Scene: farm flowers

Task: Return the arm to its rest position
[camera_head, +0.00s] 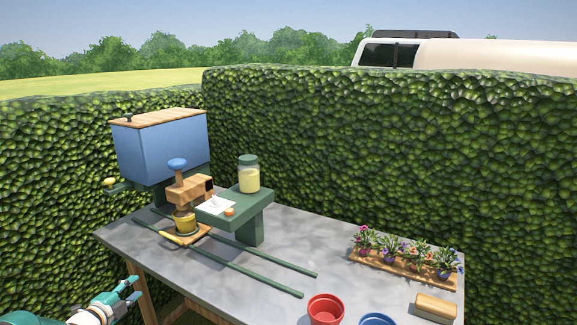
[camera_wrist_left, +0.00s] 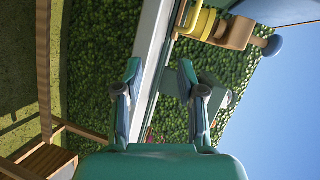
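My left gripper (camera_head: 130,290) is at the lower left of the head view, in front of the table's left edge and apart from everything on it. In the left wrist view its two fingers (camera_wrist_left: 158,75) are spread, with nothing between them. Past the fingers, that view shows the table's edge, the hedge and part of the wooden device with a yellow pot (camera_wrist_left: 199,22). My right gripper is in neither view.
The grey table (camera_head: 255,285) holds a blue bin (camera_head: 160,150), a wooden press (camera_head: 190,188), a green stand (camera_head: 250,205) with a jar (camera_head: 249,175), a flower tray (camera_head: 395,273), a red pot (camera_head: 325,310), a blue pot (camera_head: 377,320) and a wooden block (camera_head: 436,307). Hedges stand behind.

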